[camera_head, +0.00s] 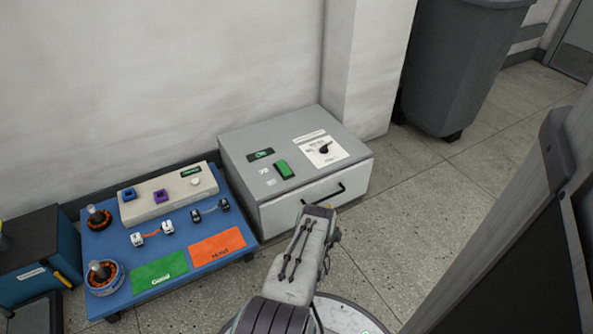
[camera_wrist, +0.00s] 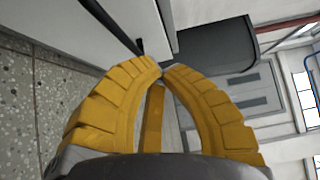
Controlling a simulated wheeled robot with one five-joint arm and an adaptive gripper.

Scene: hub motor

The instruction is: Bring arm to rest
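In the wrist view, the yellow fingers of my gripper (camera_wrist: 162,68) curve inward and their tips come together. No object shows between them. In the head view, my grey arm (camera_head: 299,262) reaches up from the bottom edge, its far end in front of the grey box's drawer. The gripper fingers are hidden there.
The grey box (camera_head: 240,158) has a drawer with a black handle (camera_head: 323,194). To its left, a blue table (camera_head: 207,224) bears motor parts, a green card (camera_head: 159,272) and an orange card (camera_head: 217,246). A grey bin (camera_head: 458,62) stands at the back right. Floor right of the box is clear.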

